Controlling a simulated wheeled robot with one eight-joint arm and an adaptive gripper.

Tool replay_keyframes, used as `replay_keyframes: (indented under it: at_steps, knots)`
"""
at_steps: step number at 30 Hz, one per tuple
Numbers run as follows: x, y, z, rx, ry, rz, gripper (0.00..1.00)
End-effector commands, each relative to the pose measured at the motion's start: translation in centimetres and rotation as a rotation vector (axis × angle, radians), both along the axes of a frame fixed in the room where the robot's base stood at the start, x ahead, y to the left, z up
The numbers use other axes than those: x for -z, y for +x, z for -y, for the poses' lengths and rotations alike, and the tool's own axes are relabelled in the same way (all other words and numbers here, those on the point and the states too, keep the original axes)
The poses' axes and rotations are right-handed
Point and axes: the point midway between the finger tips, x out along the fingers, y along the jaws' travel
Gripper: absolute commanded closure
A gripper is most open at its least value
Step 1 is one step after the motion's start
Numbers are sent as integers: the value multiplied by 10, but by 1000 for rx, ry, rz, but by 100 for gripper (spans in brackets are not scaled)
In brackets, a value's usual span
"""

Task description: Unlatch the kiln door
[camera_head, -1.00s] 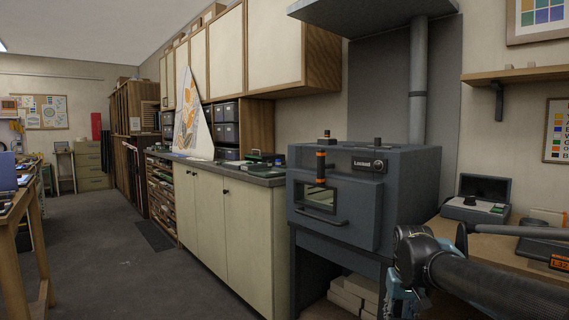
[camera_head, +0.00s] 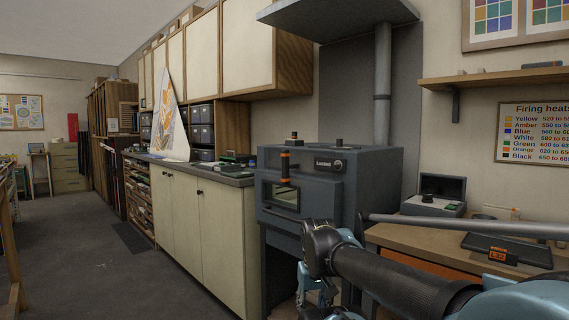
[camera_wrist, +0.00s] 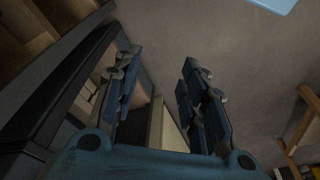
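The kiln (camera_head: 375,185) is a dark grey box on a stand, right of the pale cabinets. Its closed front door (camera_head: 300,222) has a small window (camera_head: 281,198). An upright latch handle with orange bands (camera_head: 285,168) is at the door's upper left. A dark label plate (camera_head: 328,163) beside it seems to read "Locked". My gripper (camera_head: 318,290) hangs in front of the kiln, low and right of the latch, not touching it. In the wrist view my gripper (camera_wrist: 160,85) has its two blue fingers spread apart with nothing between them.
A grey hood (camera_head: 335,15) and flue pipe (camera_head: 383,75) are above the kiln. A wooden bench (camera_head: 425,243) with a small grey device (camera_head: 434,205) stands at right. The counter (camera_head: 215,174) runs left of the kiln. The floor (camera_head: 95,250) at left is clear.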

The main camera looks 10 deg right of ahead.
Motion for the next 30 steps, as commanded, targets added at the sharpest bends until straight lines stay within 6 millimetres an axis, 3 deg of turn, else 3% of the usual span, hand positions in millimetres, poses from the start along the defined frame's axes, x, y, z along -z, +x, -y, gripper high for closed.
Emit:
replay_keyframes:
  at_steps: [2, 8, 13, 18, 23, 30]
  knots:
    - [-3, -3, 3, -32, -24, -2, 60]
    - [-37, 26, 17, -265, -216, -38, 60]
    - [-83, 69, 38, -547, -462, -104, 60]
    - [-133, 121, 44, -811, -709, -190, 60]
    - [-183, 174, 35, -1033, -942, -291, 60]
    - [-260, 250, -11, -1300, -1293, -484, 60]
